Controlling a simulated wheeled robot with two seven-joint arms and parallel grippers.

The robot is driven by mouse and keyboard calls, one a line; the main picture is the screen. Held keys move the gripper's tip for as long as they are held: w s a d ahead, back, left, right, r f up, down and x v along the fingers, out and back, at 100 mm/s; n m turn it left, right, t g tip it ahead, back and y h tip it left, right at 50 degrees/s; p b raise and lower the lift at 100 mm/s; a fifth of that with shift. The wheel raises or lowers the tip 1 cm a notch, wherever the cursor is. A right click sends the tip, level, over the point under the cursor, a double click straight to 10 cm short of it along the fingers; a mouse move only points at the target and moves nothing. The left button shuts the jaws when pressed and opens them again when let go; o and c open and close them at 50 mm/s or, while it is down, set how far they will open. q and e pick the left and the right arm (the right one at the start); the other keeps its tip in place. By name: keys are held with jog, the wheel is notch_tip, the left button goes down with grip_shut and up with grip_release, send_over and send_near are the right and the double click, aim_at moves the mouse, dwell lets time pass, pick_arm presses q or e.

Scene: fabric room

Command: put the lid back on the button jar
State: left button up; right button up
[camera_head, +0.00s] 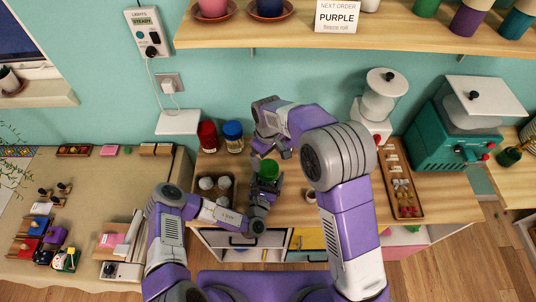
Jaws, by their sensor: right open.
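A round green lid (268,169) shows near the middle of the counter, at the tip of my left gripper (264,183). The jar body under it is mostly hidden by that gripper, so I cannot tell whether the lid is fully seated. I also cannot tell whether the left fingers are closed on the jar. My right gripper (272,151) is open, pointing down just above and beside the green lid. A red-lidded jar (207,136) and a blue-lidded jar (233,137) stand upright behind, to the left.
A tray with round pale items (227,200) sits left of my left gripper. A white-topped canister machine (379,100), a long wooden tray (393,154) and a teal machine (446,138) stand to the right. A shelf (390,38) runs above the counter.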

aim_at(268, 167)
jog(key=shift+f, duration=4.05)
jog(key=c, duration=1.1)
jog(key=o, duration=1.1)
jog(key=shift+r, duration=0.15)
notch_tip(268, 167, up, 12)
